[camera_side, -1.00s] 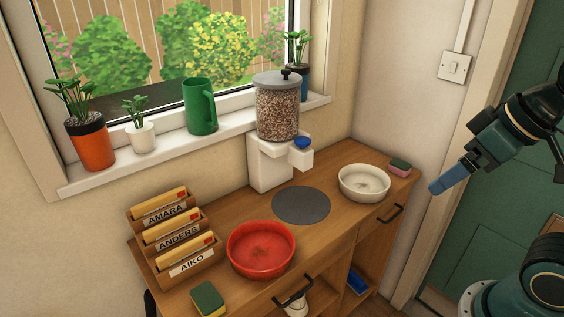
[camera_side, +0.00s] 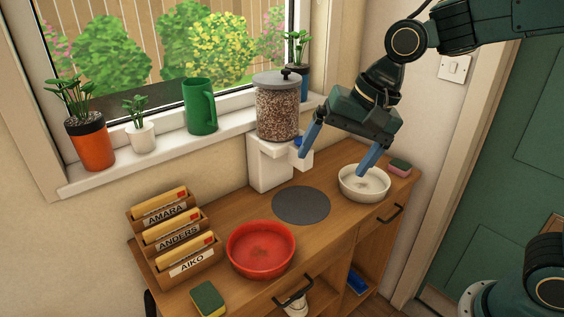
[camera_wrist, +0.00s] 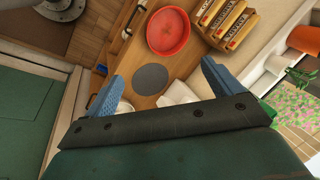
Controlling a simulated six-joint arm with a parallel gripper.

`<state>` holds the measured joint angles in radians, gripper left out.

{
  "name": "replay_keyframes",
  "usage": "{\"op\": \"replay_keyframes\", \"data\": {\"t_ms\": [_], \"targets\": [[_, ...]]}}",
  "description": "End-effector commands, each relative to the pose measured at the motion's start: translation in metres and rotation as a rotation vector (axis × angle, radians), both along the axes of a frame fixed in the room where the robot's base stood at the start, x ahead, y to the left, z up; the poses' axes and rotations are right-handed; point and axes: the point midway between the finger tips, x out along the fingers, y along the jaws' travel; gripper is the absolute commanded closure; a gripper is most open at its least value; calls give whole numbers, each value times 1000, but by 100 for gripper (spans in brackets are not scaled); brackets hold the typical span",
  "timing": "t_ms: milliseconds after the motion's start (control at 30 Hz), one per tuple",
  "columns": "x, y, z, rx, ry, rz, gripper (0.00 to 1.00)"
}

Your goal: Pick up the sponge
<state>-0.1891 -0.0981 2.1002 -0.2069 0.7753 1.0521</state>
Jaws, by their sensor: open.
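A yellow sponge with a green side (camera_side: 208,299) lies at the front left end of the wooden counter (camera_side: 330,240). A pink sponge with a dark side (camera_side: 400,166) lies at the right end, behind the white bowl. My gripper (camera_side: 339,157) is open and empty, with its blue fingers spread wide. In the side view one fingertip is by the dispenser's front and the other appears over the white bowl. In the wrist view the open fingers (camera_wrist: 156,84) point toward the counter. I cannot make out either sponge clearly there.
A red bowl (camera_side: 261,250), a white bowl (camera_side: 364,183) and a grey round mat (camera_side: 301,205) are on the counter. A kibble dispenser (camera_side: 276,108) stands at the wall. A letter rack (camera_side: 180,238) stands left. Pots and a green jug (camera_side: 201,107) line the sill.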

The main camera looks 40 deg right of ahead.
Motion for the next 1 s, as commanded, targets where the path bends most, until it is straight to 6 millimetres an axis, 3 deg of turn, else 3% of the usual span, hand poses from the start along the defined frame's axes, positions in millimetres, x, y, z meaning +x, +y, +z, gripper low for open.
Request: {"op": "replay_keyframes", "data": {"t_ms": [200, 500, 800, 1000], "targets": [[36, 39, -25, 95, 104, -151, 9], [74, 95, -71, 199, 261, -373, 9], [97, 153, -129, 271, 432, -606, 9], [102, 181, -161, 294, 519, -727, 9]]}}
